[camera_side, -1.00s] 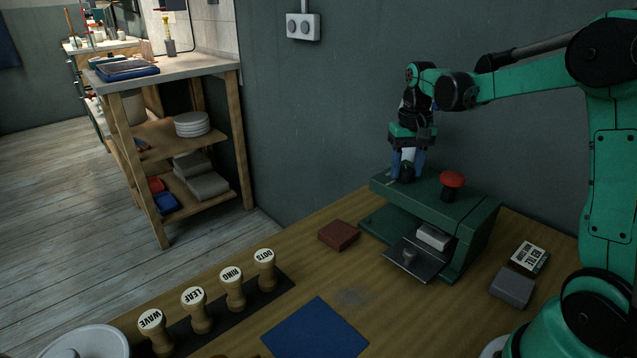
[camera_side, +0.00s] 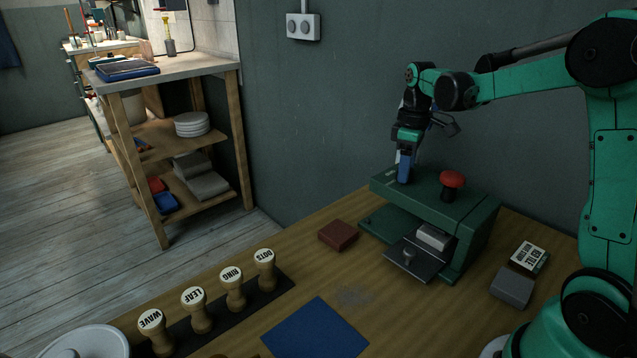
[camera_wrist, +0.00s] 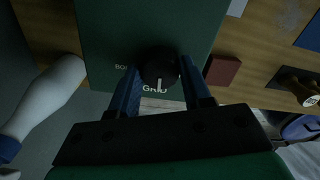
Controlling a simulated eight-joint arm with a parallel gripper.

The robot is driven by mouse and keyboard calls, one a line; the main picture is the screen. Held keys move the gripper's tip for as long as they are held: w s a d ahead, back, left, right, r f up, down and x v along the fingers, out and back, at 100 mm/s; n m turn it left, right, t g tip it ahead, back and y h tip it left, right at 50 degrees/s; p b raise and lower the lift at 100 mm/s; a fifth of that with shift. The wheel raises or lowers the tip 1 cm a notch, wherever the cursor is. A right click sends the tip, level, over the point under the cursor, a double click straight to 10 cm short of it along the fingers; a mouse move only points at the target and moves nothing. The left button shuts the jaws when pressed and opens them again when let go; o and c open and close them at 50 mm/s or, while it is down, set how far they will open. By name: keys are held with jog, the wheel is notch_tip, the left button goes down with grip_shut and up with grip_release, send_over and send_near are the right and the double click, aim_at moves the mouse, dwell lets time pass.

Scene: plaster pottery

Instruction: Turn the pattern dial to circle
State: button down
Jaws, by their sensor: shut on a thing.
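The green press (camera_side: 450,205) stands on the wooden bench, with a red knob (camera_side: 452,180) on top. The black pattern dial (camera_wrist: 158,62) sits on its top plate and shows in the wrist view. Its white pointer mark faces the word GRID. Another label to the left is partly covered by a finger; I cannot read it fully. No circle label is visible. My gripper (camera_wrist: 160,76) is shut on the dial, one blue finger on each side. In the side view my gripper (camera_side: 404,174) points down onto the press's left end and hides the dial.
A metal plate (camera_side: 414,263) sticks out of the press's front. A brown block (camera_side: 338,235) lies left of the press, a grey block (camera_side: 513,287) and a small labelled box (camera_side: 529,257) right. Stamps (camera_side: 232,287) and a blue mat (camera_side: 315,330) are in front.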

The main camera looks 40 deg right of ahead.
jog(key=n, duration=0.5)
jog(key=shift+n, duration=0.3)
jog(key=n, duration=0.4)
jog(key=shift+n, duration=0.4)
jog(key=shift+c, duration=1.9)
grip_release()
jog(key=shift+r, duration=2.85)
